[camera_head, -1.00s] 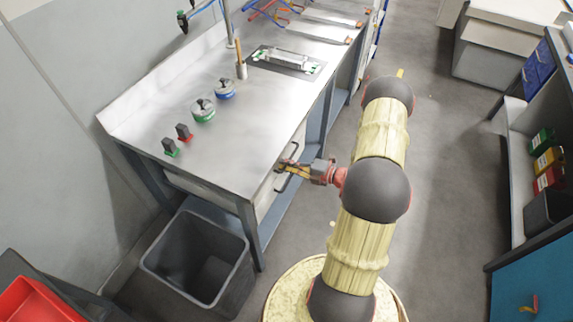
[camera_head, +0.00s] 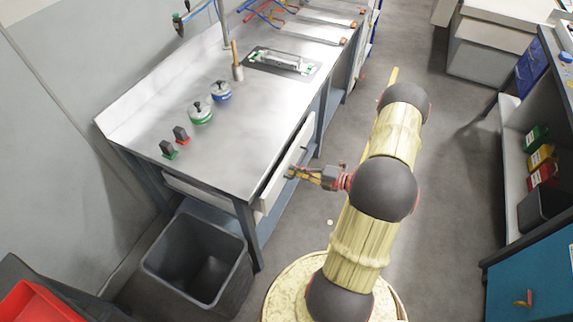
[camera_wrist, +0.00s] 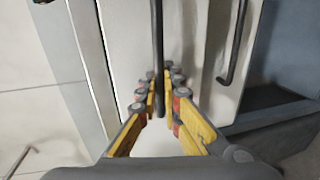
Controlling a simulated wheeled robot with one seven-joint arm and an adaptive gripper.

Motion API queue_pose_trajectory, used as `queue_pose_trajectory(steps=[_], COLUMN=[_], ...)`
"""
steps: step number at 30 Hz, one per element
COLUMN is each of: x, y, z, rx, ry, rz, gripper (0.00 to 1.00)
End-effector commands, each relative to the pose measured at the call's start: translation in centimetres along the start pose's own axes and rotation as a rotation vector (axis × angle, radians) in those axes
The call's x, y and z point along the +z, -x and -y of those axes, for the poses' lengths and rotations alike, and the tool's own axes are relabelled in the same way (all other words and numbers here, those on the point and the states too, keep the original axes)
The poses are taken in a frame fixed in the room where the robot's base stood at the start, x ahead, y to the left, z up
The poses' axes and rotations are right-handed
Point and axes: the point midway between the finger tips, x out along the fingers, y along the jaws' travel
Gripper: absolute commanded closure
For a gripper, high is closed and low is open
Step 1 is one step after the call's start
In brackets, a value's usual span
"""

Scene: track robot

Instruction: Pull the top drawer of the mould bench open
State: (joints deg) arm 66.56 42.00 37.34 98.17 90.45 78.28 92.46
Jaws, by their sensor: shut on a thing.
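The mould bench (camera_head: 225,145) has a steel top and stands left of my arm. Its top drawer (camera_head: 270,192) has a white front that stands out a little from the bench's side. My gripper (camera_head: 294,173) is at this front, shut on the drawer's dark bar handle. In the wrist view the handle (camera_wrist: 157,35) runs down between the yellow fingers of my gripper (camera_wrist: 164,82). The fingers hide part of the handle. The inside of the drawer can hardly be seen.
A second dark handle (camera_wrist: 235,45) shows to the right in the wrist view. An open grey bin (camera_head: 198,262) stands at the bench's near end. Grey floor (camera_head: 335,135) is clear beside the bench. A shelf unit (camera_head: 515,185) stands at the right.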

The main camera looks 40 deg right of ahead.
Motion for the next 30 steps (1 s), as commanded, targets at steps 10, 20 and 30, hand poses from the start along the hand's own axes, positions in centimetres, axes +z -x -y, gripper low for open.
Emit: queue_pose_trajectory(steps=[10,20,30], x=[0.1,0.0,0.0], y=[9.8,18.2,23.7], z=[1.9,3.8,5.0], rx=[-0.002,-0.001,-0.001], ry=[-0.003,-0.001,0.000], rz=[0.006,0.004,0.001], gripper=[1.00,1.00,1.00])
